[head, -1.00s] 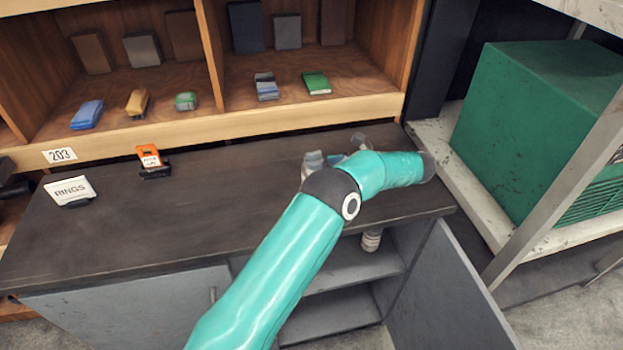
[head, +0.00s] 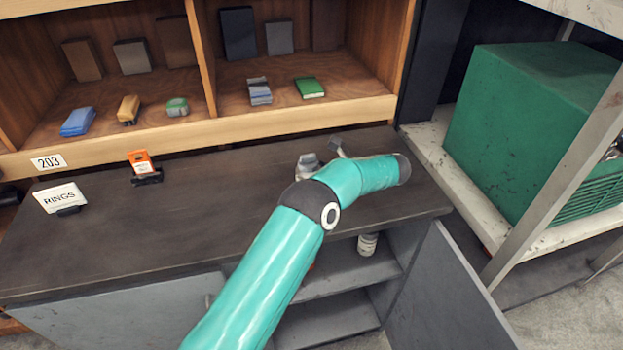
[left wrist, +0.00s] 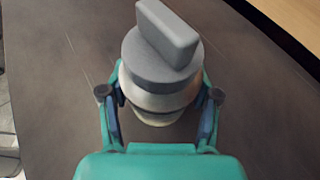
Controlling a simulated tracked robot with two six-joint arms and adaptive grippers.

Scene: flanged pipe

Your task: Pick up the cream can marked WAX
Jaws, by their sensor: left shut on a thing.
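In the left wrist view, a cream can (left wrist: 158,102) with a grey cap and an upright grey grip on top sits between the fingers of my left gripper (left wrist: 160,92). The fingers are shut on its sides. No WAX marking shows on the side facing me. The dark worktop lies behind it; I cannot tell whether the can touches it. In the head view, my teal left arm hides most of the gripper, and a grey part (head: 308,163), probably the can's cap, shows behind the arm. My right gripper is not in view.
On the dark worktop (head: 170,225) stand a RINGS sign (head: 60,197) and an orange-and-white item (head: 143,166). Another pale can (head: 367,243) stands in the open cupboard below. Shelves run along the back; a green box (head: 520,120) is at right. The worktop's left part is mostly clear.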

